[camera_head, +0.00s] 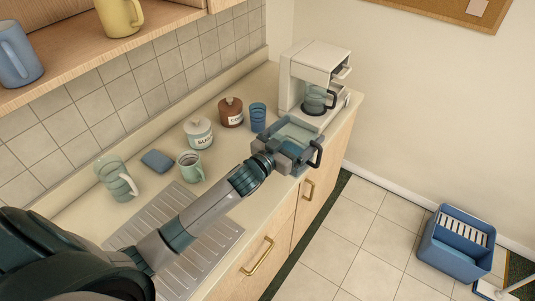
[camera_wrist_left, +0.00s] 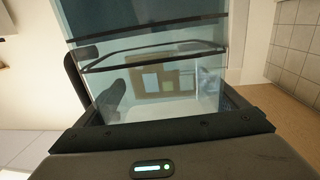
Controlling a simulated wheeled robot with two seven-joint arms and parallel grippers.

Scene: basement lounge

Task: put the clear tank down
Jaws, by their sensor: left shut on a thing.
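The clear tank (camera_head: 297,131) is a see-through, bluish box with a dark handle on its right side. It is at the counter's front edge, in front of the coffee maker (camera_head: 318,62). My left gripper (camera_head: 285,151) is shut on the tank's near side. In the left wrist view the tank (camera_wrist_left: 150,85) fills the middle, with dark rims and its handle at left, above my left gripper (camera_wrist_left: 170,130). I cannot tell whether the tank touches the counter. My right gripper is out of view.
Left of the tank on the counter (camera_head: 240,185) stand a blue cup (camera_head: 258,117), a brown coffee canister (camera_head: 231,112), a sugar canister (camera_head: 198,133) and a green mug (camera_head: 190,166). A ridged drainboard (camera_head: 215,240) lies in front. A blue bin (camera_head: 455,245) stands on the floor.

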